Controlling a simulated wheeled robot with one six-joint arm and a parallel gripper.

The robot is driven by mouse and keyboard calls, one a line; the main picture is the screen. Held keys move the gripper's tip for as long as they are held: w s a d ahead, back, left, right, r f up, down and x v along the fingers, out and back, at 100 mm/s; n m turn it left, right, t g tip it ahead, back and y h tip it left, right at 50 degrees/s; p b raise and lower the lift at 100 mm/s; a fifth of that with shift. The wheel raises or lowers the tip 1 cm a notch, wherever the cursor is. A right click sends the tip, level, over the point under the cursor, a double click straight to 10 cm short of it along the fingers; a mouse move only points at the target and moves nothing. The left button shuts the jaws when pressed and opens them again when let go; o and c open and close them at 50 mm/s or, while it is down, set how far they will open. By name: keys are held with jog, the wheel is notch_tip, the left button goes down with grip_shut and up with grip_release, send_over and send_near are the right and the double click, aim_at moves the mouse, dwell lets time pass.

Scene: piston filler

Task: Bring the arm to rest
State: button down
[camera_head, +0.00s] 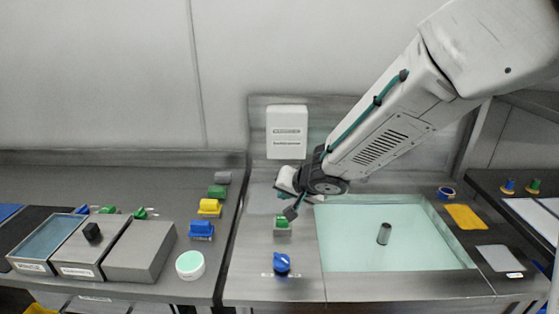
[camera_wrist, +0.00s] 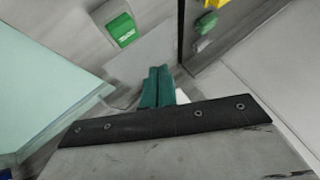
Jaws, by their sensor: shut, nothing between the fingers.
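My gripper (camera_head: 290,213) hangs at the end of the arm, just above a green button on a small box (camera_head: 282,226) in the head view. In the wrist view the two teal fingertips (camera_wrist: 158,86) lie side by side, shut and empty. The green button box (camera_wrist: 122,28) shows there ahead of the fingers, apart from them. The arm reaches in from the upper right over the basin.
A glassy pale green basin (camera_head: 345,250) with a dark cylinder (camera_head: 384,234) lies right of the gripper. A blue knob (camera_head: 282,264) sits in front of it. A white wall box (camera_head: 287,132) stands behind. Metal bins (camera_head: 142,252) and a round white-green container (camera_head: 190,264) are at left.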

jog(key=s+d+r+n+g+h, duration=0.1)
jog(key=s+d+g+h, duration=0.1)
jog(key=s+d+h, duration=0.5)
jog(key=s+d+r+n+g, duration=0.15)
jog(key=s+d, duration=0.25)
jog(key=d, duration=0.7)
jog(key=s+d+r+g, duration=0.1)
jog(key=s+d+r, duration=0.1)
jog(key=s, duration=0.5)
jog(key=s+d+r+g+y, duration=0.1)
jog(key=s+d+r, duration=0.1)
jog(key=s, duration=0.6)
jog(key=s+d+r+g+y, duration=0.1)
jog(key=s+r, duration=0.3)
jog(key=s, duration=0.4)
jog(key=shift+d+r+m, duration=0.3)
jog(key=shift+d+m, duration=0.05)
jog(key=shift+d, duration=0.4)
